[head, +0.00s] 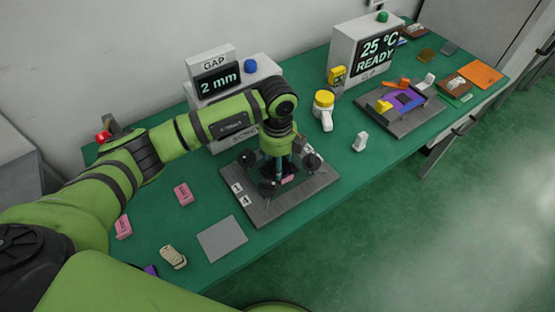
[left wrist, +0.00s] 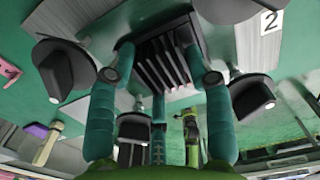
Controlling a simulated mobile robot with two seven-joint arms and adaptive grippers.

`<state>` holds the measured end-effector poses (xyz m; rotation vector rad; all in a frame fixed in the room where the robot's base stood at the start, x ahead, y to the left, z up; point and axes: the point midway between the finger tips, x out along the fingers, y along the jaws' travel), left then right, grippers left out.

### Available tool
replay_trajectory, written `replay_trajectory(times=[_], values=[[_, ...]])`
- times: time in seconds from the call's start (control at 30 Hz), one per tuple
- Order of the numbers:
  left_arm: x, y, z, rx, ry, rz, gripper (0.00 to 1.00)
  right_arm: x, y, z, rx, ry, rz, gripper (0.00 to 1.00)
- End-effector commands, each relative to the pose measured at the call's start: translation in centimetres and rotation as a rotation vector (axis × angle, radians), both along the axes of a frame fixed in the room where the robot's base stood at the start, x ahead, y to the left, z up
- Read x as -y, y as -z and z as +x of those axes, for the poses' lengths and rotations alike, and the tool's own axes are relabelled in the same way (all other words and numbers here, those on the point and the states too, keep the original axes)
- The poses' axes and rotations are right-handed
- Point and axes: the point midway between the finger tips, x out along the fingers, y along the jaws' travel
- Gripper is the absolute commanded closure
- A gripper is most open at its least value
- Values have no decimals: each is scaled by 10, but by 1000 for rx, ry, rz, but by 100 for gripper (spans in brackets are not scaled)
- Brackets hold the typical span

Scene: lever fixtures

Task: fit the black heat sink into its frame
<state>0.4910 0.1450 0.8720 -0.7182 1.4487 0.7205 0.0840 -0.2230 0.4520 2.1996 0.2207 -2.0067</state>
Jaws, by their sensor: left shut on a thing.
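The black heat sink (left wrist: 163,58) shows its fins in the left wrist view, between the teal fingers of my left gripper (left wrist: 162,80). In the head view this gripper (head: 280,172) points down over the middle of the grey fixture plate (head: 262,212) and is shut on the heat sink. Black knob-like levers stand around it, such as the left one (head: 247,158), the front one (head: 268,188) and the right one (head: 312,161). The gripper hides most of the heat sink and the frame in the head view, so I cannot tell whether the heat sink is seated. My right gripper is not in view.
A display box reading 2 mm (head: 222,82) stands behind the fixture. A grey pad (head: 222,238), pink blocks (head: 183,194) and a beige part (head: 173,257) lie at left and front. A second fixture (head: 400,118) and a READY box (head: 348,50) are at far right.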

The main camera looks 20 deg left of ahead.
Motion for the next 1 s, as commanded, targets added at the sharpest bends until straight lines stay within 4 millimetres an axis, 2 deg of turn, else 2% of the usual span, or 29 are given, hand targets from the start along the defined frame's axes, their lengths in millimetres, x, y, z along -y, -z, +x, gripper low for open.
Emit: replay_trajectory(times=[0.4,0.43,0.47,0.5,0.83,1.0], values=[[0,3,0,0,0,0,77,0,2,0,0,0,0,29],[0,3,0,0,0,0,37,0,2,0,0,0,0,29],[0,3,0,0,0,0,25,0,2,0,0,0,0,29],[0,3,0,0,0,0,21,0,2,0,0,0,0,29],[0,2,0,0,0,0,21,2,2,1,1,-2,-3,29],[0,-16,1,4,1,-1,21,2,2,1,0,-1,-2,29]])
